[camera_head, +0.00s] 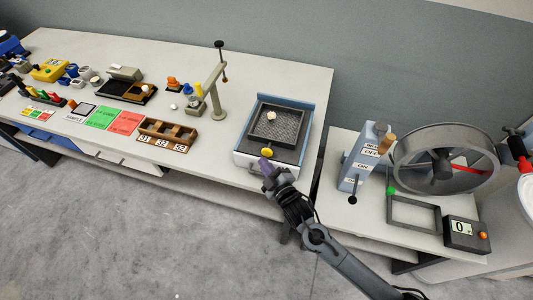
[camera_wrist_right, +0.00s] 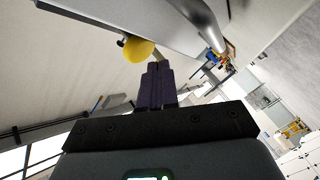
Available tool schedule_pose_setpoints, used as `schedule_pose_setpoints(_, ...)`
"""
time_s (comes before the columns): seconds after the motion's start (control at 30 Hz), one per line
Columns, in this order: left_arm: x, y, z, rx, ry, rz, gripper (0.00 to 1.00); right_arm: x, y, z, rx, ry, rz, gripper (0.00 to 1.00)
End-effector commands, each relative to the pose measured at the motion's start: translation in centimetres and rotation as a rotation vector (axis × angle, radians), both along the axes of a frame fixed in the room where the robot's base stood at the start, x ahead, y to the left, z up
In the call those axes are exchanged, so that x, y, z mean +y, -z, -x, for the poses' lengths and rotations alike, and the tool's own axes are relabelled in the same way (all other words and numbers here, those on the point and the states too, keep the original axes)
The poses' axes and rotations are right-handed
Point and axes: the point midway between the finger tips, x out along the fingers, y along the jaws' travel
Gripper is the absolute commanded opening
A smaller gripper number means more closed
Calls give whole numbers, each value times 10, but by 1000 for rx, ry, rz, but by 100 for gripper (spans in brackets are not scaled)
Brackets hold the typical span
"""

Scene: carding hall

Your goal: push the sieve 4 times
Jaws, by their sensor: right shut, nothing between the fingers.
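The sieve (camera_head: 295,133) is a dark square tray with a mesh floor. It sits in a blue and white frame (camera_head: 245,161) at the right end of the long bench. A small pale lump lies in the sieve. A yellow knob (camera_head: 267,152) is on the front of the sieve assembly; it also shows in the right wrist view (camera_wrist_right: 139,50). My right gripper (camera_head: 265,164) is shut and empty, its purple fingertips just in front of and below the knob. I cannot tell whether they touch it. My left gripper is not in view.
A stand with a crane-like arm (camera_head: 216,93) and a brown compartment box (camera_head: 167,134) stand left of the sieve. On the right, a lower table holds a switch box (camera_head: 360,160), a large wheel (camera_head: 440,160), an empty frame (camera_head: 414,214) and a counter reading 0 (camera_head: 465,232).

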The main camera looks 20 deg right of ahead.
Motion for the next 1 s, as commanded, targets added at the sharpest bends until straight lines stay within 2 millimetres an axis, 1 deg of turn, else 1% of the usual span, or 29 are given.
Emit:
schedule_pose_setpoints(0.4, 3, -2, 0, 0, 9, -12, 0, -3, -1, -3, -1, 1, 1, 0)
schedule_pose_setpoints(0.6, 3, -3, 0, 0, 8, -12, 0, -6, 0, -7, -1, 1, 1, 0)
schedule_pose_setpoints(1.0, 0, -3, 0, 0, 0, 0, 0, -6, 0, -7, 0, 0, 0, 0)
